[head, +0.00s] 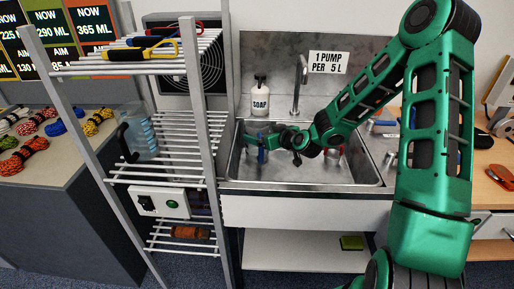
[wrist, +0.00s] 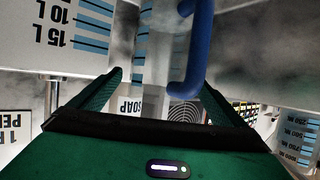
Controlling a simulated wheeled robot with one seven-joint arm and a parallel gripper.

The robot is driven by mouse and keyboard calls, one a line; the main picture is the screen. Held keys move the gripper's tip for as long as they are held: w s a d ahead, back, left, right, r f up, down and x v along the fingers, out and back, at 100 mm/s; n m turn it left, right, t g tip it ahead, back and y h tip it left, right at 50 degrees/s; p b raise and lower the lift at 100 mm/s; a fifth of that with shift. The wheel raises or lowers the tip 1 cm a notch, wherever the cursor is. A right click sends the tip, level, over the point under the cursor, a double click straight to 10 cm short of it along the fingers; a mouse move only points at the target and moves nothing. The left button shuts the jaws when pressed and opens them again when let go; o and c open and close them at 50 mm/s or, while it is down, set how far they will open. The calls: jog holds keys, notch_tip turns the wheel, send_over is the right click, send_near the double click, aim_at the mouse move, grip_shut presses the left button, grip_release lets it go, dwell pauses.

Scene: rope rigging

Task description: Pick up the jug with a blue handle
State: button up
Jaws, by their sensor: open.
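The jug's blue handle (wrist: 190,50) shows large in the wrist view, ahead of my gripper and slightly right of centre. Clear jug wall with blue marks (wrist: 138,62) seems to stand beside it. My gripper (wrist: 160,84) is open, and the handle's lower end appears between its fingertips; I cannot tell whether they touch. In the head view my gripper (head: 256,138) is over the left part of the sink. A small blue piece (head: 262,155) shows just below it, and the jug's body there is mostly hidden.
The metal sink (head: 350,178) has walls around my gripper, with a tap (head: 298,88) and soap bottle (head: 260,98) behind. A wire rack (head: 208,130) at left holds another clear jug with a dark handle (head: 143,135).

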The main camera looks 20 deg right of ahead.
jog(key=shift+x, duration=0.8)
jog(key=shift+c, duration=0.3)
jog(key=c, duration=2)
jog(key=shift+r, duration=0.15)
